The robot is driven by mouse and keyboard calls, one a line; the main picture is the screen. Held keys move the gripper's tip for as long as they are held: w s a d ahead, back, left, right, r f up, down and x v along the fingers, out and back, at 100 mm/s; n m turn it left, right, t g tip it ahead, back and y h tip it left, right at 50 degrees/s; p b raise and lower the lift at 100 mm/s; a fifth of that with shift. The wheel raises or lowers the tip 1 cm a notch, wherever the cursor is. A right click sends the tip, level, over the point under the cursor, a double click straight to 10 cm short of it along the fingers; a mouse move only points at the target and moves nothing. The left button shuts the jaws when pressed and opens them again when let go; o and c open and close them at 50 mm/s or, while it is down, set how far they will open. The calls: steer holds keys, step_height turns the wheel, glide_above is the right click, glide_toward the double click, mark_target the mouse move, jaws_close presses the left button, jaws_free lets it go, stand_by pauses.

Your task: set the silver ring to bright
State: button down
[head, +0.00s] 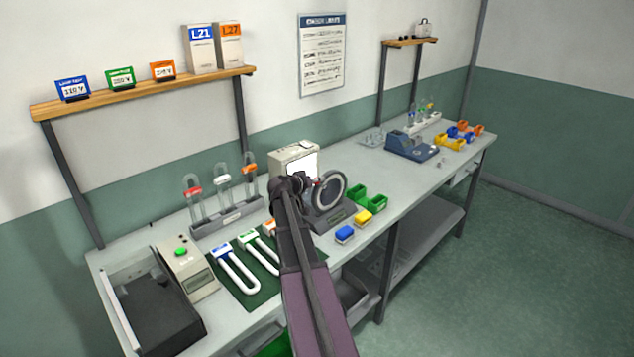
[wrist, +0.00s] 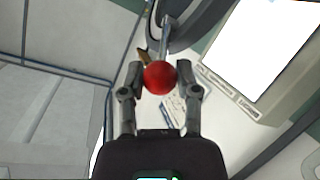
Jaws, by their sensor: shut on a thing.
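The silver ring (head: 329,188) stands upright on a dark grey base (head: 338,217) near the middle of the bench. In the wrist view only part of the ring (wrist: 204,28) shows at the top. A lever with a red ball knob (wrist: 160,77) reaches from it toward me. My gripper (wrist: 159,80) is shut on the red knob, one finger on each side. In the head view my gripper (head: 309,183) is at the ring's left side, and my arm hides part of the bench. I cannot read any marks on the dial.
A beige box with a bright white panel (head: 288,152) stands behind the ring. White U-shaped tubes (head: 237,268) lie on a green mat to the left. The bench beyond is partly clear.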

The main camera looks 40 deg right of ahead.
steer(key=shift+s+a+f, duration=0.1)
steer(key=shift+a+f, duration=0.15)
steer(key=shift+f, duration=0.1)
steer(key=shift+s, duration=0.1)
steer(key=shift+c, duration=1.7)
jaws_free()
steer(key=shift+f, duration=0.1)
